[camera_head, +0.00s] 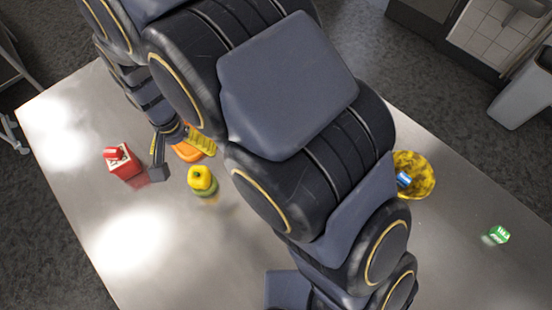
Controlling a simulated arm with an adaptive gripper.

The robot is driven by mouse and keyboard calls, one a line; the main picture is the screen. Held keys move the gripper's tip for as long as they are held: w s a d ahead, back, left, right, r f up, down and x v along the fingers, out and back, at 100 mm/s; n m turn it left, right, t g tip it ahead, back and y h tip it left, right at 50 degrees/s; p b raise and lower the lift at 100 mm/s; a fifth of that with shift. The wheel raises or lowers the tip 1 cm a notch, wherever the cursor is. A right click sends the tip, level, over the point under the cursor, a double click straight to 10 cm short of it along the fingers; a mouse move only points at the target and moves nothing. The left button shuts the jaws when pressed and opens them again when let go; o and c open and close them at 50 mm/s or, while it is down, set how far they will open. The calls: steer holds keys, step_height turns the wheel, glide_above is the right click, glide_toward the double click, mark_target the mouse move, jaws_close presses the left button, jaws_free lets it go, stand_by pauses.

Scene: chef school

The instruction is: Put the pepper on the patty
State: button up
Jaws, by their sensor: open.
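A yellow, pepper-shaped thing (200,178) stands on the metal table, left of my arm, with a greenish part beneath it; I cannot tell whether that part belongs to it. My gripper (168,160) is open, just up and left of the pepper and apart from it in the picture. Only part of it shows, with one dark finger clear. An orange thing (186,152) and a yellow ridged thing (204,140) lie behind the gripper, partly hidden by my arm. I cannot make out a patty for certain.
A red box (122,161) stands left of the gripper. A yellow patterned bowl (424,174) with a blue item (403,179) is right of my arm. A small green box (497,234) is farther right. The metal table (170,265) is bare at the lower left. My arm hides its middle.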

steer(key=shift+d, duration=0.1)
steer(key=s+d+r, duration=0.1)
steer(key=d+r, duration=0.4)
steer(key=d, duration=0.3)
steer(key=s+d+r, duration=0.1)
steer(key=d+r, duration=0.4)
steer(key=d, duration=0.3)
steer(key=s+d+r, duration=0.2)
steer(key=s+d, duration=0.4)
steer(key=s+d+r+g, duration=0.1)
steer(key=s+d+r, duration=0.1)
steer(key=s+d, duration=0.4)
steer(key=shift+s+d+r+g, duration=0.2)
steer(key=shift+s+r+g, duration=0.1)
steer(key=shift+s, duration=0.35)
steer(key=shift+a+f, duration=0.1)
